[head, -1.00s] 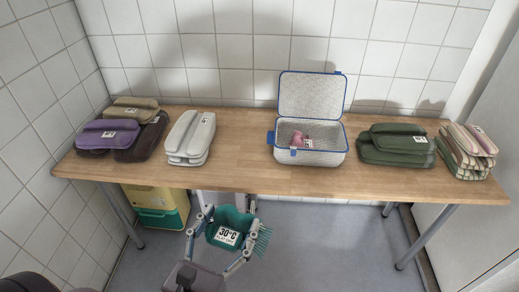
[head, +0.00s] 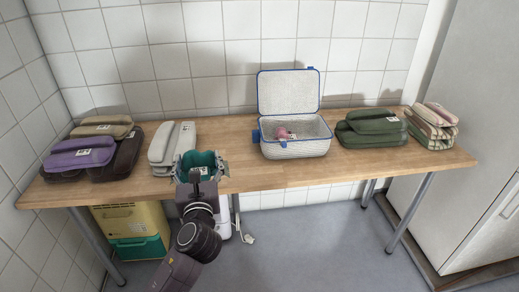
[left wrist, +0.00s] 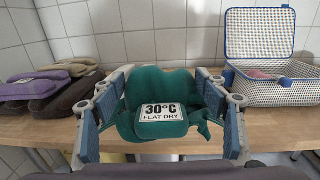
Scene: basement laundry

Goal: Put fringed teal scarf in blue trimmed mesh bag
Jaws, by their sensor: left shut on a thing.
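The teal scarf (head: 199,162) is held in my left gripper (head: 202,172), which is shut on it in front of the table's front edge. In the left wrist view the scarf (left wrist: 160,85) is bunched between the two fingers, with a white "30°C FLAT DRY" label facing me. The blue trimmed mesh bag (head: 292,149) stands on the table to the right of the gripper, its lid open and leaning back. A pink item (head: 284,133) lies inside it. The bag also shows at the right of the left wrist view (left wrist: 270,92). My right gripper is not in view.
On the wooden table (head: 240,181), a pale grey folded stack (head: 163,147) stands just behind and left of my gripper. Purple (head: 78,154), tan and dark brown folded items lie at far left. A green stack (head: 371,127) and a striped stack (head: 432,127) stand right of the bag.

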